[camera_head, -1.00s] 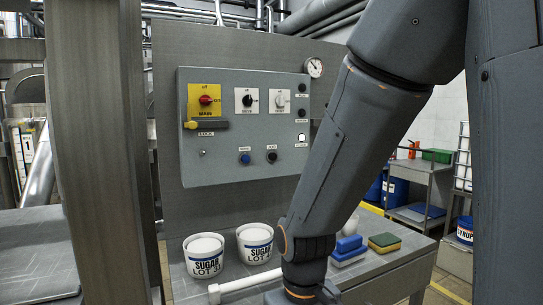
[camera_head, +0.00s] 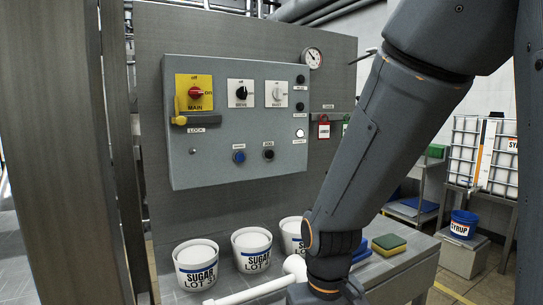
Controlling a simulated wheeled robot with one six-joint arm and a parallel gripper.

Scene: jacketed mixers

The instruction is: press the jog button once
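The grey control panel (camera_head: 215,125) is mounted on an upright metal plate. Low on its face are a blue button (camera_head: 239,157) and, to its right, a black button (camera_head: 268,154). The small label above the black one seems to read JOG, but it is blurred. Both buttons are uncovered and nothing touches them. My arm comes down on the right, and its wrist is at the bottom edge. My gripper's fingers are outside the picture.
A red main switch (camera_head: 195,93) on a yellow plate has a yellow lock piece (camera_head: 180,119). Two rotary knobs sit beside it. White sugar tubs (camera_head: 195,265) stand on the bench below. A white rod (camera_head: 250,290) lies before them. A sponge (camera_head: 389,244) is right of my arm.

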